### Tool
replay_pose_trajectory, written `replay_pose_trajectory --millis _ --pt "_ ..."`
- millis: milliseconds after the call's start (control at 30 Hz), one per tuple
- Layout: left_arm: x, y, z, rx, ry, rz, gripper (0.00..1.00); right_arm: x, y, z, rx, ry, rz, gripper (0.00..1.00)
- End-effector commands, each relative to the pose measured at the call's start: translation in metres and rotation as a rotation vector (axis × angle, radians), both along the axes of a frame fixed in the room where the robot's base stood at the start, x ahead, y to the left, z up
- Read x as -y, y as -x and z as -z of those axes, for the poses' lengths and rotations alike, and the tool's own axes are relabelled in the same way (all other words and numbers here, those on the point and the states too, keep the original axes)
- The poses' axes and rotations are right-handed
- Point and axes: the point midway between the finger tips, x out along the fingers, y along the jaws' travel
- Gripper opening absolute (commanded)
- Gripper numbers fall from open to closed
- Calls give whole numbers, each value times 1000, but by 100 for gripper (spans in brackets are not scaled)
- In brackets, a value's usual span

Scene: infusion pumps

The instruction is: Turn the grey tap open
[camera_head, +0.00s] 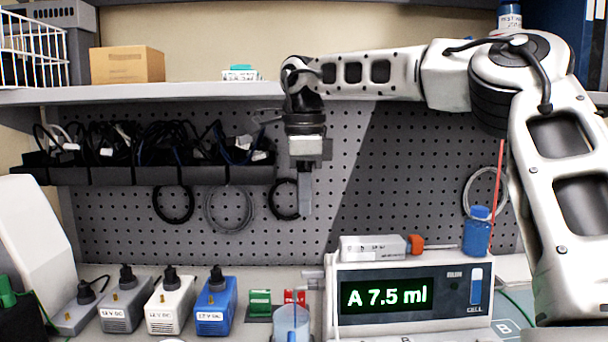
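A white pump box (412,300) stands at the front right of centre, with a green display (387,296) reading "A 7.5 ml". A small grey pipe-like fitting (313,276) at its left side, above a clear cup with bluish contents (292,322), may be the grey tap; its handle is not clear. My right gripper (305,208) points down in front of the pegboard, above and slightly left of this fitting, apart from it. Its fingers show edge-on as one grey strip, so its opening cannot be told. Nothing is seen hanging from it. My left gripper is out of view.
A grey box with an orange knob (372,247) and a blue bottle (477,232) sit on the pump. Grey, white (171,305) and blue (215,305) power supplies stand left, beside green (260,302) and red (294,296) blocks. A shelf (200,96) runs behind.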

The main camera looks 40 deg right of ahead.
Motion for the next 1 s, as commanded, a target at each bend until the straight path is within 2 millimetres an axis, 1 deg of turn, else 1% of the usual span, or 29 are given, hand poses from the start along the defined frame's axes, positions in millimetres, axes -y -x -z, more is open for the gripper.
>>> replay_pose_trajectory --millis 33,100,200,300,500,1000 --pt "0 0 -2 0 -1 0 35 0 0 -11 2 0 1 19" --pt "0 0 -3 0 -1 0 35 0 0 -21 1 1 0 19" --pt "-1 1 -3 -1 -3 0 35 0 0 -31 0 0 0 19" --pt "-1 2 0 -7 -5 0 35 0 0 -36 -1 0 0 19" --pt "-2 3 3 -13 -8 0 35 0 0 -37 -1 -1 -1 19" --pt "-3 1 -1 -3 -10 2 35 0 0 -36 -1 -1 -1 19"
